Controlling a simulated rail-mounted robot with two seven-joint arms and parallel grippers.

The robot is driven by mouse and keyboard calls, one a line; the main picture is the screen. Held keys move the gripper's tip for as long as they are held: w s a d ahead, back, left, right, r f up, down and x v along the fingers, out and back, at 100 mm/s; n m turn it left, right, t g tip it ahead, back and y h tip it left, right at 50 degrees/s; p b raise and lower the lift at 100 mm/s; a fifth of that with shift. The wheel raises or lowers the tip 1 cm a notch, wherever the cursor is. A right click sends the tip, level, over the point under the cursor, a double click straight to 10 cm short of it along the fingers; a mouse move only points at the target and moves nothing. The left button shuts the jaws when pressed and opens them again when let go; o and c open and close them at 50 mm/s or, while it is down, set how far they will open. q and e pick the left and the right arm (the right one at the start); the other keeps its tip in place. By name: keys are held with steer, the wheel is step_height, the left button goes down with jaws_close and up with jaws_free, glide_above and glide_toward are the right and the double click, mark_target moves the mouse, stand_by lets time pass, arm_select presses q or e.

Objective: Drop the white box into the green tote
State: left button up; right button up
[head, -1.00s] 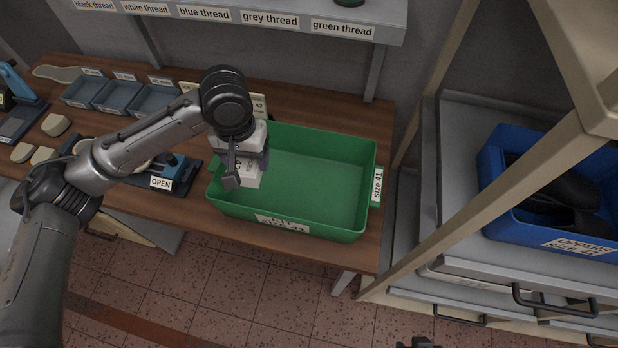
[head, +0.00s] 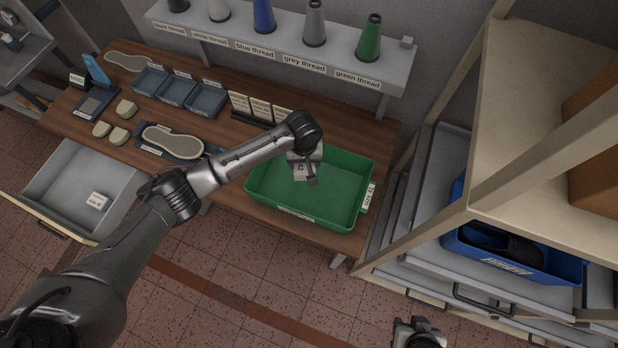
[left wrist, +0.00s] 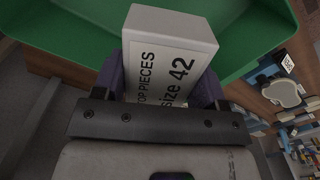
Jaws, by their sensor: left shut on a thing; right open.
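My left gripper (head: 309,166) is shut on the white box (head: 299,173). In the left wrist view the box (left wrist: 168,58) sits between the dark fingers, and its label reads "TOP PIECES size 42". The green tote (head: 340,217) stands on the wooden bench, open at the top. The box is over the tote's left-middle part; its height above the tote floor is hard to tell. The tote's green wall (left wrist: 70,28) shows behind the box in the left wrist view. My right gripper (head: 420,335) is open at the bottom edge, away from the tote and partly cut off.
A shelf (head: 280,50) with thread cones runs behind the bench. Left of the tote are small blue-grey bins (head: 177,91), label cards (head: 260,108) and shoe soles. An open drawer (head: 75,180) holds a small white item. A rack with a blue tote (head: 520,262) stands at right.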

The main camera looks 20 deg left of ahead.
arm_select(q)
steer(key=shift+s+f, duration=0.1)
steer(key=shift+s, duration=0.05)
steer(key=shift+f, duration=0.2)
step_height(320, 180, down, 6)
steer(key=b, duration=0.6)
steer(key=shift+r+b, duration=0.15)
steer(key=shift+b, duration=0.15)
arm_select(e)
step_height(320, 180, down, 6)
steer(key=shift+r, duration=0.1)
arm_select(q)
steer(key=o, duration=1.1)
steer(key=shift+c, duration=0.2)
arm_select(e)
steer(key=shift+d, duration=0.15)
